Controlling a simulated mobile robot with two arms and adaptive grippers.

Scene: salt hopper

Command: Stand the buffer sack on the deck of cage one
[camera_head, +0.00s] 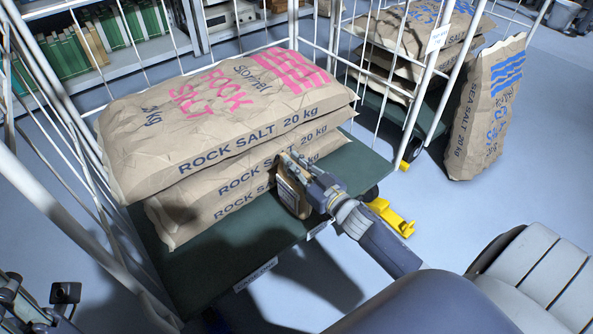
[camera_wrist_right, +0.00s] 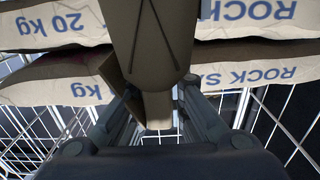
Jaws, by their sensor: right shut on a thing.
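The nearer roll cage has a dark green deck (camera_head: 205,270) and white wire sides. I take it for cage one, though the label on its front edge is too small to read. My right gripper (camera_head: 298,178) is shut on a small brown paper sack, the buffer sack (camera_head: 290,194), at the deck's front right. The sack also fills the middle of the right wrist view (camera_wrist_right: 152,45). It looks roughly upright, close in front of the stacked salt sacks. I cannot tell whether its base touches the deck. My left gripper (camera_head: 45,300) shows partly at the bottom left; its jaws are unclear.
Shelves (camera_head: 135,60) line the back.

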